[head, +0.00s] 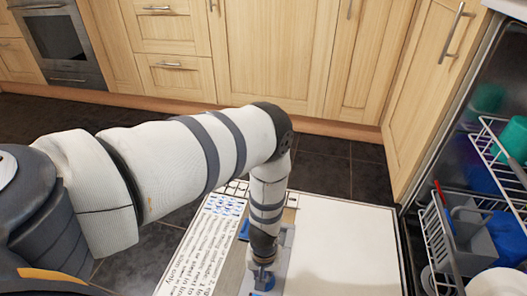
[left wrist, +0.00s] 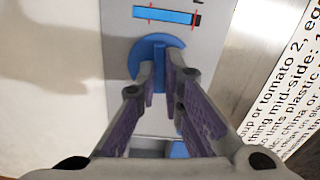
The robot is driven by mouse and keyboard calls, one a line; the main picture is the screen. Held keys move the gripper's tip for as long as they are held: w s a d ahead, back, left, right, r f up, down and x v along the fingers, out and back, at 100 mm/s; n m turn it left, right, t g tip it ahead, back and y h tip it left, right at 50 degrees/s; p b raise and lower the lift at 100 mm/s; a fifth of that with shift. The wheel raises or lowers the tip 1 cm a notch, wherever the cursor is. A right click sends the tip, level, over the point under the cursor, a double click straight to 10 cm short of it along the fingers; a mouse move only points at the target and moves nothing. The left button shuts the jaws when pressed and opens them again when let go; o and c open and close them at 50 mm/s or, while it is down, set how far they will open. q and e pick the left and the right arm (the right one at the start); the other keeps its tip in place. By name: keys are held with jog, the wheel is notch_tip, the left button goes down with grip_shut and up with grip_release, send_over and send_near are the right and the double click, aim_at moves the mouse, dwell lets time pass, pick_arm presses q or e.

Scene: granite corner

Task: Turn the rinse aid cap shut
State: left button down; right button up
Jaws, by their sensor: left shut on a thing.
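The blue round rinse aid cap (left wrist: 150,47) with a raised ridge sits on the grey dispenser panel (left wrist: 116,60) in the left wrist view. My left gripper (left wrist: 160,78) is shut on the ridge of the cap, one finger on each side. The cap's near side is partly hidden by the fingers. My right gripper is in neither view.
The dishwasher door (head: 345,245) lies open and flat, with a printed sheet (head: 205,255) on its left. A blue strip with red marks (left wrist: 163,15) lies beyond the cap. A loaded dishwasher rack (head: 436,240) stands at the right. Wooden cabinets (head: 270,45) line the back.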

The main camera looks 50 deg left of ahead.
pick_arm(q)
jog(key=shift+m, duration=0.9)
jog(key=c, duration=1.7)
grip_release()
notch_tip(320, 180, up, 12)
